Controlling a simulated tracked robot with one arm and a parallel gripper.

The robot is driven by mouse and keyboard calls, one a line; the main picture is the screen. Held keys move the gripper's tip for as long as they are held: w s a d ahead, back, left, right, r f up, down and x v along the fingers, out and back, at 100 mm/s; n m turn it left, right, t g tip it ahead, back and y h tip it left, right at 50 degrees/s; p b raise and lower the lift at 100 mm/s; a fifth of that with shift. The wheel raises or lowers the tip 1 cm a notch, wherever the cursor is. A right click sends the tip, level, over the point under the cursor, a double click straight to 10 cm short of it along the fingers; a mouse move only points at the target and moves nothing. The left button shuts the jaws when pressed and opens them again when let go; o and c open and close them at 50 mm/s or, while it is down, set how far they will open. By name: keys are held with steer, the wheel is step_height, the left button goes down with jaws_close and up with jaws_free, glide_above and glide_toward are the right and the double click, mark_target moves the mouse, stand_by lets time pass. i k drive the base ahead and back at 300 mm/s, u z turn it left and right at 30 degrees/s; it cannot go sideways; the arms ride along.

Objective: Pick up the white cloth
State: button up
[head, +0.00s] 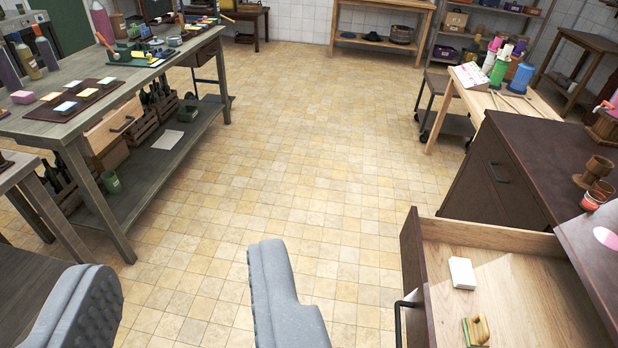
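A small white folded item (462,273), which may be the white cloth, lies in the open wooden drawer (500,236) at the lower right. A flat, pale sheet-like piece (168,140) lies on the lower shelf of the grey workbench at the left; I cannot tell whether it is cloth or paper. My gripper (180,264) is open, its two grey fingers wide apart at the bottom, with only floor tiles visible between them. The gripper is to the left of the drawer in the picture and apart from both white things.
The drawer also holds a brush-like object (480,331) with a wooden handle. The drawer juts from a dark brown cabinet (515,165) with cups on top. The grey workbench (62,112) stands left, loaded with tools and bottles. The tiled floor (300,150) between is clear.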

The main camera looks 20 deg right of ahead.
mark_target(462, 276)
steer(key=z, duration=1.75)
steer(key=k, duration=1.25)
steer(key=u, duration=0.5)
steer(key=i, duration=1)
